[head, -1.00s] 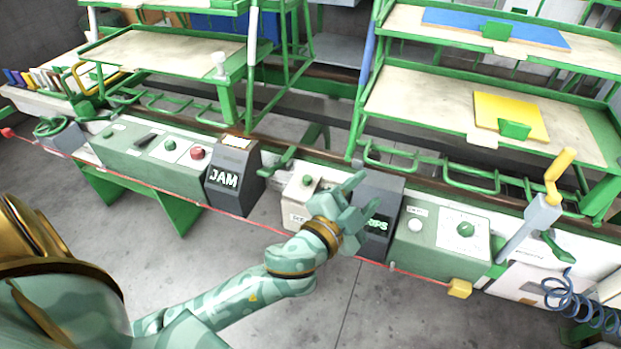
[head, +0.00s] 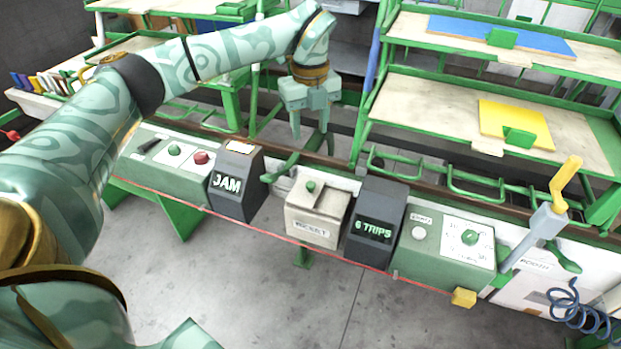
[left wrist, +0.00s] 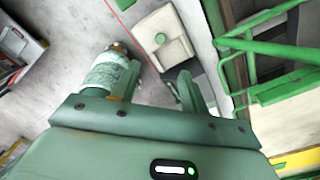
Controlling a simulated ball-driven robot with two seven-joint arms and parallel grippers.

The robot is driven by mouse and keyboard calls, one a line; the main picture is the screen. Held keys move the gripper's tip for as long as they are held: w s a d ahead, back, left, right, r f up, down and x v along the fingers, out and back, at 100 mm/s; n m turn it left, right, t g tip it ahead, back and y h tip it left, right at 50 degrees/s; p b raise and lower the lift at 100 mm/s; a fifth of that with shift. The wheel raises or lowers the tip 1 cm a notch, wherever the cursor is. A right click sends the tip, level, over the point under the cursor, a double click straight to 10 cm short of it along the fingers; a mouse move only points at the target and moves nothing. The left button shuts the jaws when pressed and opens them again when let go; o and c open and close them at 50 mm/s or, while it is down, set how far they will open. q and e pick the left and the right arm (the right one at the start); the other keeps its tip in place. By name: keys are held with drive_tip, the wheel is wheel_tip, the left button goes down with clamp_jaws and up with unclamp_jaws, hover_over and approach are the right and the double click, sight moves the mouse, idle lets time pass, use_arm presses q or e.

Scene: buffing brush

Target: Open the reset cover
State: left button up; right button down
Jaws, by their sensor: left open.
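The reset box (head: 315,228) is a beige block labelled RESET on the front of the bench. Its beige top cover (head: 329,201) looks closed, with a green knob (head: 311,187) near the back. My left gripper (head: 310,122) is open and empty, fingers pointing down, above and behind the box. In the left wrist view the box's beige top (left wrist: 172,50) and green knob (left wrist: 160,38) show beyond the open fingers (left wrist: 150,85), apart from them.
The dark JAM box (head: 235,183) stands left of the reset box. The dark 6 TRIPS box (head: 376,222) stands close on its right. A green shelf rack (head: 368,118) rises behind. A red cord (head: 262,231) runs along the bench front.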

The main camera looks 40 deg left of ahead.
sight(311, 184)
use_arm(q)
wheel_tip(311, 184, down, 16)
drive_tip(key=b, duration=0.5)
drive_tip(key=shift+d+f+b, duration=0.1)
drive_tip(key=shift+b, duration=0.25)
use_arm(e)
drive_tip(key=shift+g, duration=0.3)
drive_tip(key=f, duration=0.1)
drive_tip(key=s+f, duration=0.1)
drive_tip(key=f, duration=0.1)
drive_tip(key=s+f, duration=0.1)
drive_tip(key=f, duration=0.1)
drive_tip(key=shift+s+f, duration=0.15)
